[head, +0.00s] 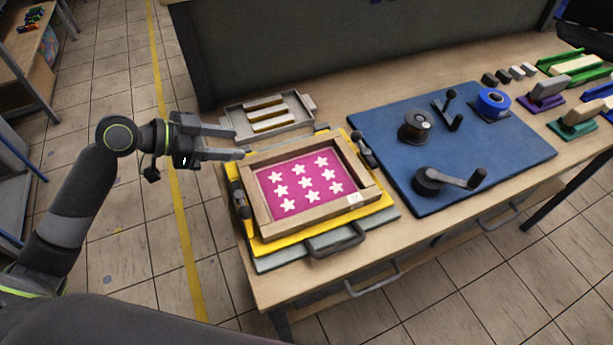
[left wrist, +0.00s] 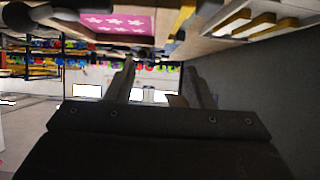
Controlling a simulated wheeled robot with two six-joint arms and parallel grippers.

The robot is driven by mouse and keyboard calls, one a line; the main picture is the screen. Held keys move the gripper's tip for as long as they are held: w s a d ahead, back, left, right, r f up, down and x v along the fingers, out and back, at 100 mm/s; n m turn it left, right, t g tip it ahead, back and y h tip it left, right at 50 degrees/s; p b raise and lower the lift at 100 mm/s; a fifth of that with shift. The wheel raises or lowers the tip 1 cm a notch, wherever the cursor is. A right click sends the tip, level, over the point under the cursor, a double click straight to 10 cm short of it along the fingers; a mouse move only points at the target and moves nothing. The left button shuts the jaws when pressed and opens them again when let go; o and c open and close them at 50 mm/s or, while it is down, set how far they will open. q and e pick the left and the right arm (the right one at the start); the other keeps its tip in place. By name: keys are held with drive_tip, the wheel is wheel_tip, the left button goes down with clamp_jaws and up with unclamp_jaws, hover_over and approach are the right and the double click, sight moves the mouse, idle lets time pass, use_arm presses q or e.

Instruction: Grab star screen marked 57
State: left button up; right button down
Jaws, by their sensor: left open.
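The star screen (head: 302,184) is a wooden frame around a pink mesh with several white stars. It lies on a yellow board on the workbench, with a small white label (head: 354,198) at its near right corner that is too small to read. My left gripper (head: 241,144) is open and empty, just beyond the screen's far left corner and apart from the frame. In the left wrist view its two fingers (left wrist: 155,82) point away, and part of the pink mesh (left wrist: 118,22) shows at the top. My right gripper is not in view.
A grey tray (head: 228,117) with several wooden strips stands behind the screen. A blue mat (head: 400,187) with a crank handle, spools and a blue tape roll lies to the right. Coloured squeegees (head: 545,93) stand farther right. Open floor (head: 120,245) lies left of the bench.

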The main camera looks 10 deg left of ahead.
use_arm(q)
drive_tip(key=p, duration=0.1)
approach(291, 147)
drive_tip(key=shift+x, duration=0.95)
drive_tip(key=shift+w+d+f+p, duration=0.15)
drive_tip(key=shift+d+f+p, duration=0.15)
drive_tip(key=shift+d, duration=0.2)
drive_tip(key=shift+w+d+f, duration=0.1)
drive_tip(key=shift+w+d, duration=0.15)
drive_tip(key=shift+p+x, duration=0.95)
drive_tip(key=shift+x, duration=1.4)
drive_tip(key=shift+w+a+f, duration=0.1)
drive_tip(key=shift+a, duration=0.05)
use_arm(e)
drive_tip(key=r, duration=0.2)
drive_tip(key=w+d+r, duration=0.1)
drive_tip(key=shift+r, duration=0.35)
use_arm(q)
drive_tip(key=shift+c, duration=0.2)
drive_tip(key=shift+c, duration=1.3)
clamp_jaws()
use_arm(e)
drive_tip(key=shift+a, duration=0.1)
